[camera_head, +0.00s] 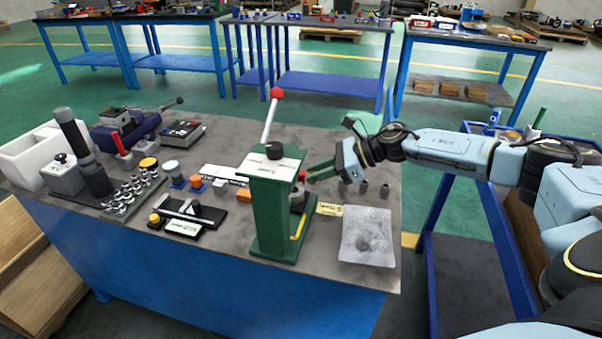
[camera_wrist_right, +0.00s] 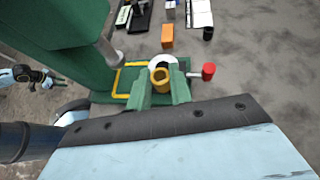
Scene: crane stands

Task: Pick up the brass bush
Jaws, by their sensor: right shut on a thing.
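The brass bush (camera_wrist_right: 160,79) is a small gold ring-shaped piece, seen in the wrist view between the green fingertips of my right gripper (camera_wrist_right: 158,90). The gripper is shut on it. Below the bush in that view are a white round part and the green press base with a yellow outline. In the head view my right gripper (camera_head: 307,175) reaches in from the right, beside the green press (camera_head: 270,215). The bush is hidden there by the press and fingers. I cannot tell whether the bush still touches the part under it.
A red knob (camera_wrist_right: 208,70) on a rod is close to the right of the fingers. The press column (camera_wrist_right: 70,60) stands close on the left. A grey plate (camera_head: 366,238) lies on the table's right side. Several small dark cylinders (camera_head: 363,186) stand behind it.

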